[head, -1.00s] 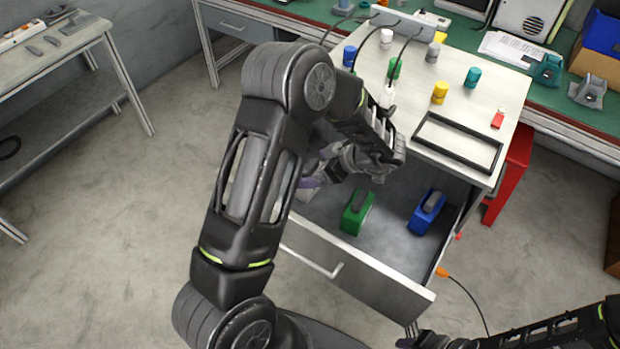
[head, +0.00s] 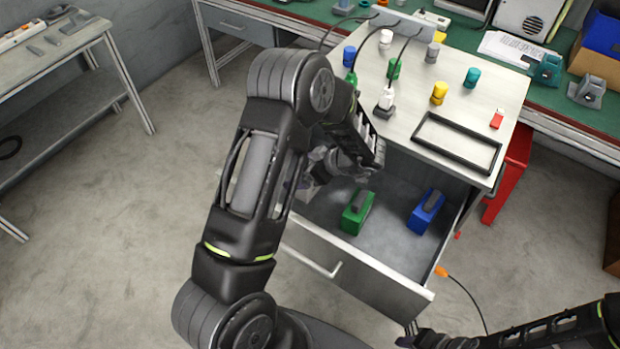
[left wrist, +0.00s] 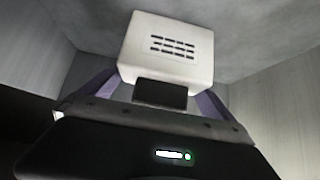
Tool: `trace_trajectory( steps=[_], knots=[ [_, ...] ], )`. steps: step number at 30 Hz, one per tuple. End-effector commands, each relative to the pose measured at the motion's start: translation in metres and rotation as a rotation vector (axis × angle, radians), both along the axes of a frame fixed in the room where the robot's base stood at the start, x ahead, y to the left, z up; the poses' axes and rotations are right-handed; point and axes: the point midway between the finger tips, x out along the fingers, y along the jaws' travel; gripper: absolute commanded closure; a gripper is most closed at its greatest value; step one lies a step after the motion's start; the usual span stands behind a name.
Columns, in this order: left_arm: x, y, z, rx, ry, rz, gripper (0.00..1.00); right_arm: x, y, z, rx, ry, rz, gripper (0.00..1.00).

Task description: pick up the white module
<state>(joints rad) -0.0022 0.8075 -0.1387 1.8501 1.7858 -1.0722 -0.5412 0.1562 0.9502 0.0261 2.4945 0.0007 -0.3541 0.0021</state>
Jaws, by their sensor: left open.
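The white module (left wrist: 168,48) is a pale block with dark slots and a dark grip on its near side in the left wrist view. It lies in the open drawer (head: 370,293). In the head view my left arm mostly hides it; a pale bit (head: 304,194) shows there. My left gripper (left wrist: 155,100) is open, its two purplish fingers on either side of the module's near end. Whether they touch it is not clear. In the head view my left gripper (head: 300,182) is low inside the drawer's left part. My right gripper (head: 412,332) is outside, near the drawer's front corner.
A green module (head: 357,214) and a blue module (head: 426,212) stand in the drawer, right of my left gripper. The drawer walls are close around it. The worktop above holds a black frame (head: 415,137), coloured cylinders and cabled plugs. An orange plug (head: 441,271) hangs by the drawer's right side.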

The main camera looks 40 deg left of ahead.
Motion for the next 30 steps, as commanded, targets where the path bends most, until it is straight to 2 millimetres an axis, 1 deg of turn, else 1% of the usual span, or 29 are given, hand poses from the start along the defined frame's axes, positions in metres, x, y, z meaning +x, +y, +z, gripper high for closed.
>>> trace_trajectory(
  steps=[1, 2, 25, 26, 30],
  knots=[
    [0.0000, -0.0001, 0.0001, 0.000, 0.000, 0.000, 0.00, 0.0000, 0.0000, 0.0000, 0.000, 0.000, 0.000, 0.64],
    [0.0000, -0.0001, 0.0001, 0.000, 0.000, 0.000, 0.02, 0.0000, 0.0000, 0.0000, 0.000, 0.000, 0.000, 0.64],
    [0.0000, -0.0001, 0.0001, 0.000, 0.000, 0.000, 0.65, 0.0000, 0.0000, 0.0000, 0.000, 0.000, 0.000, 0.64],
    [0.0003, 0.0001, 0.0006, 0.001, -0.001, 0.000, 0.67, 0.0000, 0.0001, 0.0001, 0.000, 0.000, 0.000, 0.64],
    [0.0003, 0.0001, 0.0006, 0.001, -0.001, 0.000, 0.67, 0.0000, 0.0001, 0.0001, 0.000, 0.000, 0.000, 0.64]
  ],
)
